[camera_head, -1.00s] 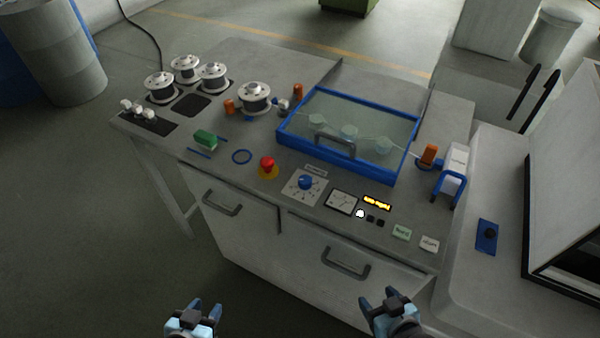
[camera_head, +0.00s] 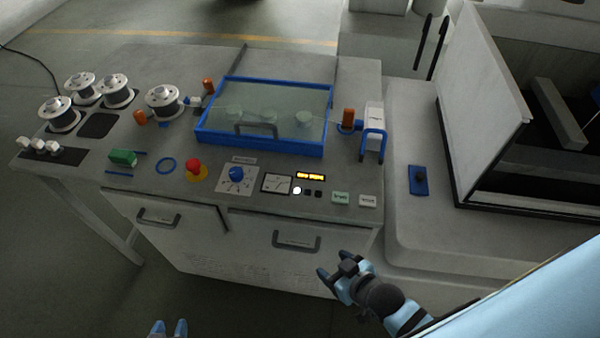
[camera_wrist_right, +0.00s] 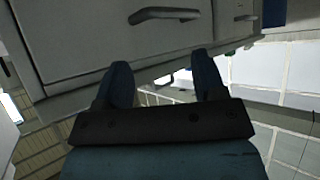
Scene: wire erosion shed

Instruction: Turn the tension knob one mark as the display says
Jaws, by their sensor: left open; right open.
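The blue tension knob (camera_head: 236,174) sits on a white marked plate on the console top, between the red stop button and the gauge. Its pointer direction is too small to read. The lit amber display (camera_head: 310,176) is right of the gauge (camera_head: 276,183); its text is not readable. My right gripper (camera_head: 336,273) is open and empty in front of the cabinet, below and right of the knob. In the right wrist view its two fingers (camera_wrist_right: 165,82) stand apart below a drawer handle. My left gripper (camera_head: 168,328) is open at the bottom edge, mostly cut off.
A red stop button (camera_head: 194,167) is left of the knob. A blue-framed clear cover (camera_head: 262,144) stands behind it. Green and white buttons (camera_head: 341,198) lie to the right. Cabinet handles (camera_head: 297,240) project at the front. Wire spools (camera_head: 163,101) stand at the back left.

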